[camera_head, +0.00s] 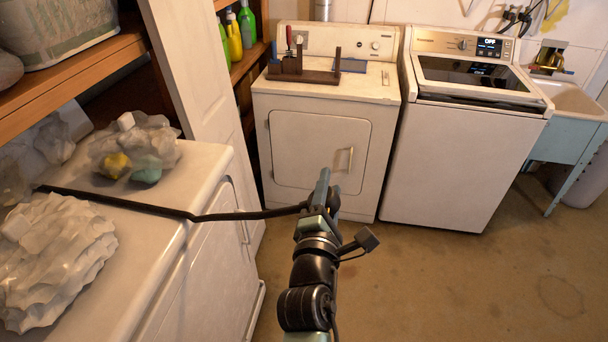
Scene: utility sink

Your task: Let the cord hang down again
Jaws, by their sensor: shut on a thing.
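A black cord (245,215) runs from the top of the white cabinet or appliance (205,165) at left, over its edge and across open air to my gripper (327,193). My gripper is in the middle of the view, in front of the white dryer (328,110), and is shut on the cord. The cord is held up, nearly level between the appliance edge and the fingers. The exact grip is partly hidden by the fingers and wrist. I cannot tell where the cord ends beyond the gripper.
Crumpled plastic bags (55,260) lie on the left top, with another bag (135,150) behind the cord. A washer (460,125) and a utility sink (570,100) stand at right. The floor (455,285) at lower right is clear.

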